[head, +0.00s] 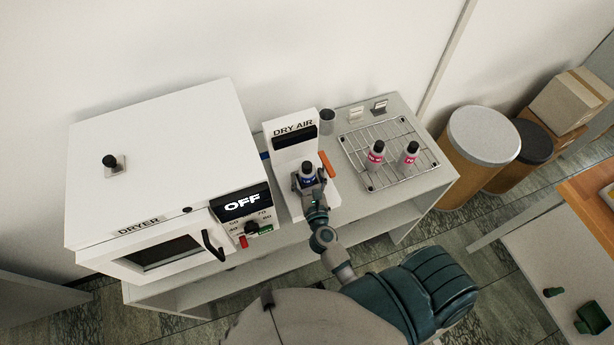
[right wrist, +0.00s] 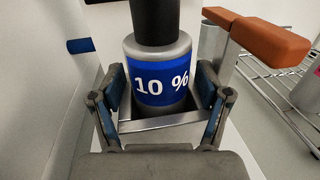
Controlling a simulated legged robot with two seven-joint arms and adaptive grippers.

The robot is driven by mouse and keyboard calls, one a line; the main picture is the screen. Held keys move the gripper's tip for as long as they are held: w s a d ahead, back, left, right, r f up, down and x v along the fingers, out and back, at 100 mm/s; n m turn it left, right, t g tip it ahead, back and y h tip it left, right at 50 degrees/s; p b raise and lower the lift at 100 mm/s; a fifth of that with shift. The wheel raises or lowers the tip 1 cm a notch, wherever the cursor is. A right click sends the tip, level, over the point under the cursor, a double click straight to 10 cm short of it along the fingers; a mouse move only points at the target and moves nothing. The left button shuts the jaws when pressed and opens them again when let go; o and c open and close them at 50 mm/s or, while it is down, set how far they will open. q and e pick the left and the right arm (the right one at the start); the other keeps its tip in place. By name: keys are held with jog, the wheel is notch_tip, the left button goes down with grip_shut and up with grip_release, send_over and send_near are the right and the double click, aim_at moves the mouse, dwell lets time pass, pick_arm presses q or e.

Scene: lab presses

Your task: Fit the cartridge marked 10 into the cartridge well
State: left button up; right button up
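The cartridge marked 10 % (right wrist: 160,85), grey with a blue label and a black neck, stands upright at the dry-air unit. It shows small in the head view (head: 307,173). A square metal frame (right wrist: 165,134), seemingly the cartridge well, surrounds its lower part, so its base is hidden. My right gripper (right wrist: 160,75) has a finger on each side of the cartridge and frame. Its fingers look open, with narrow gaps beside the cartridge. The right gripper also shows in the head view (head: 312,188). My left gripper is not in view.
The white dry-air unit (head: 290,150) has an orange lever (head: 327,164), right of the cartridge. Left stands the dryer (head: 160,160), its display reading OFF. A grey cylinder (head: 327,121) stands behind.

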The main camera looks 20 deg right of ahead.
jog(key=shift+f, duration=0.15)
jog(key=shift+s+f, duration=0.1)
jog(key=shift+s, duration=0.15)
jog(key=v, duration=1.1)
jog(key=shift+s, duration=0.25)
jog(key=shift+a+r, duration=0.1)
jog(key=shift+r, duration=0.1)
